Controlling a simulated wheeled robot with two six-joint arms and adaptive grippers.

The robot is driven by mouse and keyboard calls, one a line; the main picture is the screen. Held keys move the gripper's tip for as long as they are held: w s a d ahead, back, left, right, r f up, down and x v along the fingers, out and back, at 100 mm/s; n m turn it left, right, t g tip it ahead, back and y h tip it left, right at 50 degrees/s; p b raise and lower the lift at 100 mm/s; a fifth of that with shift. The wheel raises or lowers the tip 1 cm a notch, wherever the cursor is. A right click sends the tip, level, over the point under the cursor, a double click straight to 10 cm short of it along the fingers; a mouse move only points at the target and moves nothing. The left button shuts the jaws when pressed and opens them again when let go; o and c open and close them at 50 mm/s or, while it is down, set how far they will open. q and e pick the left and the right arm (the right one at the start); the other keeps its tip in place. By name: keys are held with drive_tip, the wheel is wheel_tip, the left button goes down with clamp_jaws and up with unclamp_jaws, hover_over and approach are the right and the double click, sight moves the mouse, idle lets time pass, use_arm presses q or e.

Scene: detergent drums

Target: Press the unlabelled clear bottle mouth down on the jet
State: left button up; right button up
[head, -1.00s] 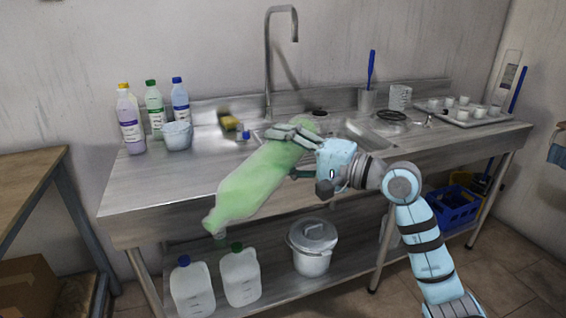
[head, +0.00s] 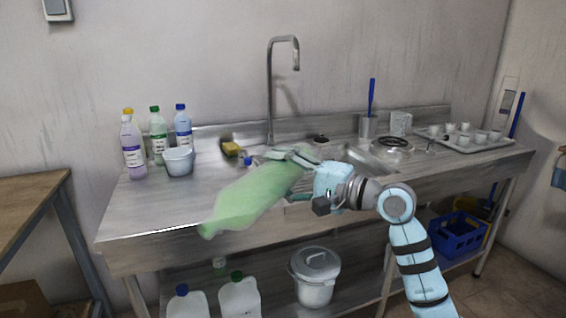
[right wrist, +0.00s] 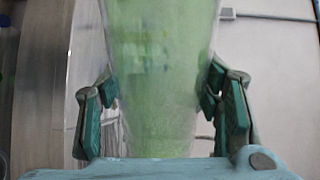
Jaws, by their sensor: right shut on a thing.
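A large translucent green bottle (head: 248,200) with no visible label is held in my right gripper (head: 298,172) over the front of the steel counter. It lies slantwise, its narrow mouth end pointing left and slightly down. The right wrist view shows both fingers of the gripper on either side of the bottle (right wrist: 162,75). A round ringed fitting (head: 392,144), perhaps the jet's rinser, is set in the counter right of the sink; no jet nozzle can be made out. The bottle is well left of it. My left gripper is not in view.
A tall tap (head: 270,90) rises behind the sink. Labelled bottles (head: 132,145) and a white tub (head: 179,161) stand at the left. A cup with a blue brush (head: 368,125), a beaker (head: 401,124) and a tray of cups (head: 470,146) stand at the right.

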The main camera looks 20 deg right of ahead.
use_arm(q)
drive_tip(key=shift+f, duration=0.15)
use_arm(e)
drive_tip(key=shift+f, duration=0.2)
